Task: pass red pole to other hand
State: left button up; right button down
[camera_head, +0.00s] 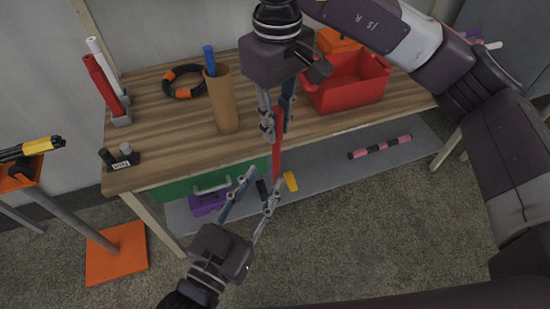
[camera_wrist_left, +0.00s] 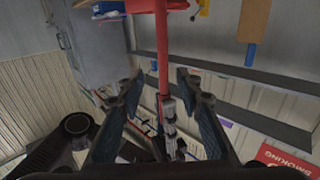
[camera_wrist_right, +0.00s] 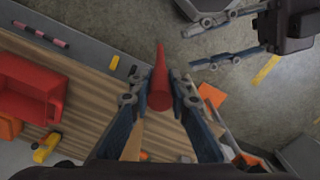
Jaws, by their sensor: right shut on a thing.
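The red pole (camera_head: 278,150) hangs roughly upright in front of the workbench. My right gripper (camera_head: 276,122) is shut on its upper part; the right wrist view shows the pole (camera_wrist_right: 159,80) between the fingers. My left gripper (camera_head: 263,180) is below, open, with its fingers pointing up near the pole's lower end. In the left wrist view the pole (camera_wrist_left: 162,50) shows between the two spread fingers, apart from both. I cannot tell whether its lower end is inside the jaws.
The wooden workbench (camera_head: 165,150) holds a brown tube (camera_head: 222,100), a black-orange hose coil (camera_head: 184,80), a red bin (camera_head: 345,82) and a holder with red and white rods (camera_head: 122,120). A pink-black rod (camera_head: 380,146) lies on the lower shelf. The floor in front is clear.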

aim_at(277, 158)
pick_arm(q)
jog(key=x, duration=0.8)
jog(key=shift+c, duration=0.6)
grip_shut()
pick_arm(e)
jog(key=c, duration=1.7)
grip_release()
